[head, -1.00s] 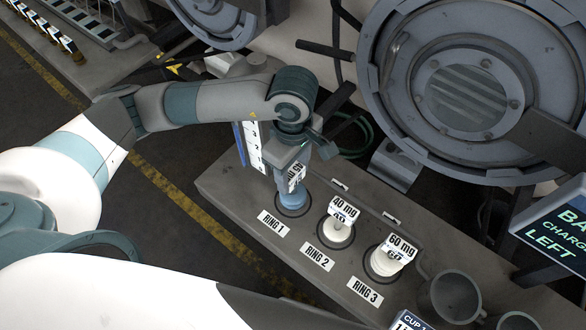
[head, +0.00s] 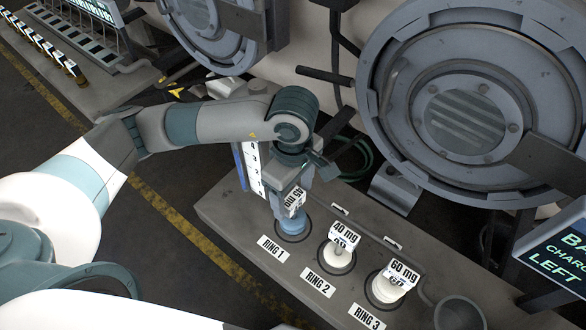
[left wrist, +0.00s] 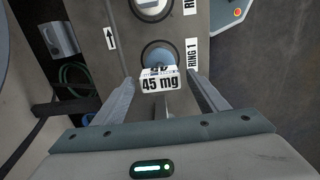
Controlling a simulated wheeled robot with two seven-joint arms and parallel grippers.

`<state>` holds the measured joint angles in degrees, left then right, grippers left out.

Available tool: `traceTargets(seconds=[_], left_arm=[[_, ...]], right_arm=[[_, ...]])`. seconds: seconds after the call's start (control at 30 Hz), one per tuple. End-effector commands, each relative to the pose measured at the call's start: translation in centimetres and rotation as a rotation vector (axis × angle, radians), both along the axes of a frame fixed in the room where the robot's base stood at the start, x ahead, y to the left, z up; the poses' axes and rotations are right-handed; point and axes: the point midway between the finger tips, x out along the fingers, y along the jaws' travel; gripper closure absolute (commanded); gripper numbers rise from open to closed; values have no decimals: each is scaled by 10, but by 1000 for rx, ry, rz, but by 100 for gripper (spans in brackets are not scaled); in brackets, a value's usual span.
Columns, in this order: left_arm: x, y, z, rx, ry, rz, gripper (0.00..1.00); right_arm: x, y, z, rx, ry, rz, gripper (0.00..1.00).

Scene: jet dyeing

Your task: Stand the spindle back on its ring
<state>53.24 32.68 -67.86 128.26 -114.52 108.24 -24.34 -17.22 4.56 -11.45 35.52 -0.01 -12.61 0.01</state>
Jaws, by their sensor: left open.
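The blue spindle (head: 293,226) with a "45 mg" tag (head: 294,202) stands on the ring marked RING 1 (head: 280,236), and its base looks to be inside the dark ring. In the left wrist view the tag (left wrist: 160,84) faces the camera, with the blue spindle top (left wrist: 158,52) behind it. My left gripper (head: 290,190) is open and points down over the spindle. In the left wrist view its fingers (left wrist: 160,92) stand apart on either side of the tag, with gaps showing. My right gripper is not in view.
White spindles tagged 40 mg (head: 341,257) and 60 mg (head: 391,284) stand on RING 2 and RING 3, close to the right. A grey cup (head: 459,314) is at the bottom right. A white numbered scale (head: 253,168) stands behind the gripper. Large round machine doors (head: 465,120) rise behind.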

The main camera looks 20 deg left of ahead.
Motion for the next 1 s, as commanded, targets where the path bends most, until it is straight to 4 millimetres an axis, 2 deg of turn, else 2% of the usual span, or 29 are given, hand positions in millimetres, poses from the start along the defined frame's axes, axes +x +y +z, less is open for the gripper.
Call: traceTargets(seconds=[0.33, 0.6, 0.8, 1.0], left_arm=[[1, -1, 54, -2, -6, -4, 33], [0, 0, 93, 1, -4, -3, 33], [0, 0, 106, 1, -1, -2, 33], [-1, 0, 109, 1, 1, -2, 33]], right_arm=[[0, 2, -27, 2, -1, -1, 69], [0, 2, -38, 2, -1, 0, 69], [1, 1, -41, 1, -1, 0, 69], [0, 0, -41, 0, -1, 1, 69]])
